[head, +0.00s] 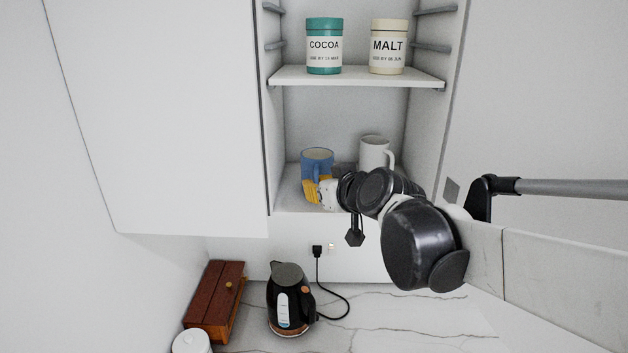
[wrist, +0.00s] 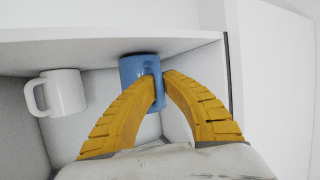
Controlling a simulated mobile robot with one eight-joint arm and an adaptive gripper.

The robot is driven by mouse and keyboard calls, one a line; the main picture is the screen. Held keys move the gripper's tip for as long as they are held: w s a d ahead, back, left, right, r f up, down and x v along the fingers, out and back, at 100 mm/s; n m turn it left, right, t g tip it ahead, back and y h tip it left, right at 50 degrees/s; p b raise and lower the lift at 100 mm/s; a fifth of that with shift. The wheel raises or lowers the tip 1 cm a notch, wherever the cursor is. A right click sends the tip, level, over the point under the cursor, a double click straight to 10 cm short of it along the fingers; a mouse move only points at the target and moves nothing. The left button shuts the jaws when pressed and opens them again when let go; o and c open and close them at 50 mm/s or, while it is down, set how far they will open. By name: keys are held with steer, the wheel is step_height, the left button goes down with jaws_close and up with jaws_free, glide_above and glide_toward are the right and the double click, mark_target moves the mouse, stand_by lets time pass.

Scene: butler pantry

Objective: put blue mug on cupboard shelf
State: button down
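The blue mug (head: 317,158) is inside the cupboard, at the left of the lower shelf (head: 290,201). My gripper (head: 320,188) reaches in from the front right, with its yellow fingers at the near side of the mug. In the wrist view, which appears upside down, the fingertips (wrist: 162,76) close in on the handle side of the blue mug (wrist: 138,70) with only a small gap between them. The mug looks upright. Whether its base bears fully on the shelf (wrist: 90,50) is hard to tell.
A white mug (head: 373,152) stands right of the blue mug, and it also shows in the wrist view (wrist: 66,92). The upper shelf (head: 355,77) holds a cocoa jar (head: 324,46) and a malt jar (head: 388,46). A kettle (head: 287,298) and a wooden box (head: 214,300) stand on the counter below.

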steer(key=c, duration=1.5)
jaws_free()
steer(key=shift+c, duration=0.2)
